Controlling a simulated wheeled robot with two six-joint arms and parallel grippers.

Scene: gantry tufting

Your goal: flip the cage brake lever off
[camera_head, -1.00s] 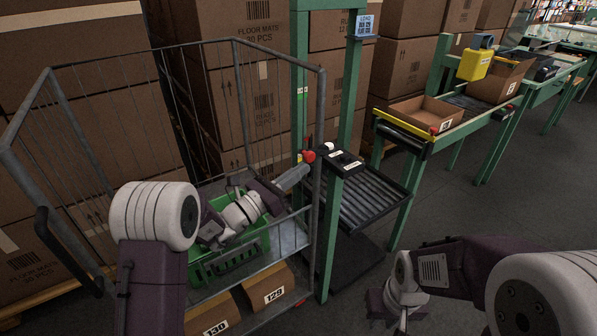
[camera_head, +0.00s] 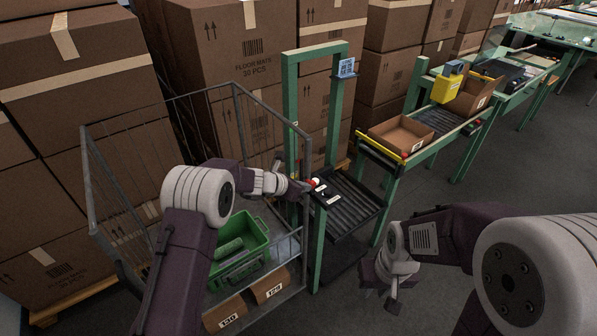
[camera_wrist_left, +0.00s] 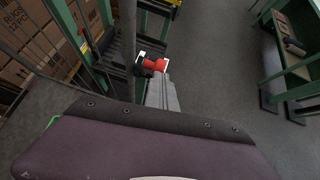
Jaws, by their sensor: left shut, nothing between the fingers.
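A red knob (camera_head: 315,183) with a black and white mount is by the green frame post at the cage's right side. It is probably the brake lever's end, but I cannot tell for sure. It shows at the fingertips in the left wrist view (camera_wrist_left: 155,64). My left gripper (camera_head: 304,187) is shut and empty, its tip at or very near the knob; contact is unclear. Its fingers also show in the wrist view (camera_wrist_left: 163,82). The wire cage (camera_head: 112,190) stands beneath my left arm. My right gripper (camera_head: 391,289) hangs low at the right, its jaws unclear.
A green crate (camera_head: 245,268) and cartons labelled 130 (camera_head: 228,314) and 129 (camera_head: 270,287) are in the cage. A green frame (camera_head: 290,100) and roller conveyor (camera_head: 350,200) stand right of it. Stacked cartons (camera_head: 250,50) close off the back. Open floor (camera_head: 455,190) lies right.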

